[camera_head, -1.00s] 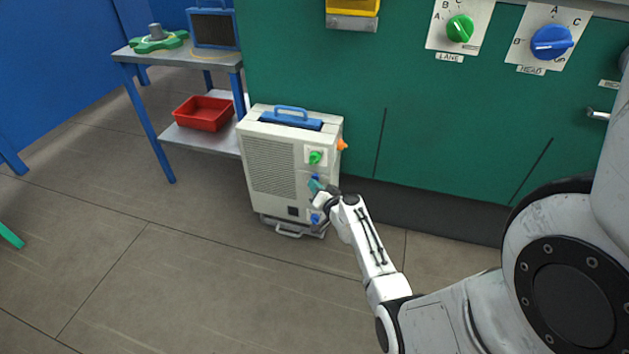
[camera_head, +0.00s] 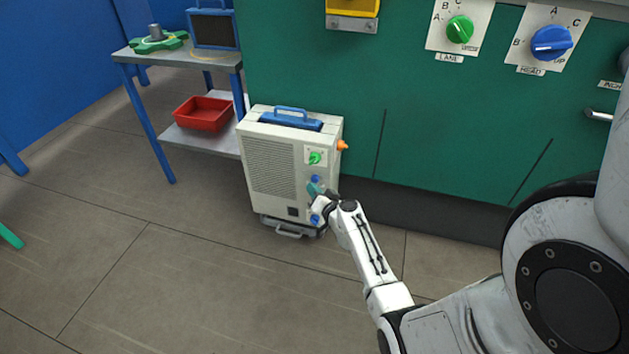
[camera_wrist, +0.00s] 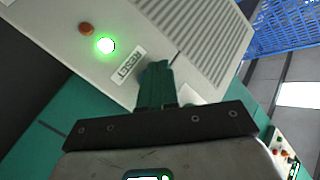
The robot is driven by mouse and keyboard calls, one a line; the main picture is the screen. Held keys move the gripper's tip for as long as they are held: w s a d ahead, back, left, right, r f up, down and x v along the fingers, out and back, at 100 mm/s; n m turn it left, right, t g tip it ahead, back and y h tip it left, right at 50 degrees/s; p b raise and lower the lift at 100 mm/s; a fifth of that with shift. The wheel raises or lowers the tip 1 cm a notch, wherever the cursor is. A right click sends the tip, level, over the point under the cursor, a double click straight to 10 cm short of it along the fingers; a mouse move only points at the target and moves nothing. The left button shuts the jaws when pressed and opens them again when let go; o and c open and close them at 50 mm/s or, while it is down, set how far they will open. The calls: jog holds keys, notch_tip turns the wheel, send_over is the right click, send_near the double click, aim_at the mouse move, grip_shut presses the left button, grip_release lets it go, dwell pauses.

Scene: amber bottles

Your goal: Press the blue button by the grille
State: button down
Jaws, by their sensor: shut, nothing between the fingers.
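A pale box unit with a grille (camera_head: 272,166) stands on the floor against the green cabinet. Another blue round part (camera_head: 314,219) sits lower down. My gripper (camera_head: 313,188) is shut and empty, its teal fingers just below the upper blue button; contact cannot be told. In the wrist view the shut fingers (camera_wrist: 157,68) point at a pale panel with a RESET label (camera_wrist: 128,65), a lit green lamp (camera_wrist: 105,45) and slats (camera_wrist: 195,30).
An orange knob (camera_head: 342,145) sticks out of the unit's right side. A table (camera_head: 185,58) with a red tray (camera_head: 203,113) on its lower shelf stands to the left. The green cabinet (camera_head: 400,90) rises behind. The floor in front is clear.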

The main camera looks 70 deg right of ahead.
jog(key=a, duration=0.5)
jog(key=shift+s, duration=0.2)
dwell(1.0)
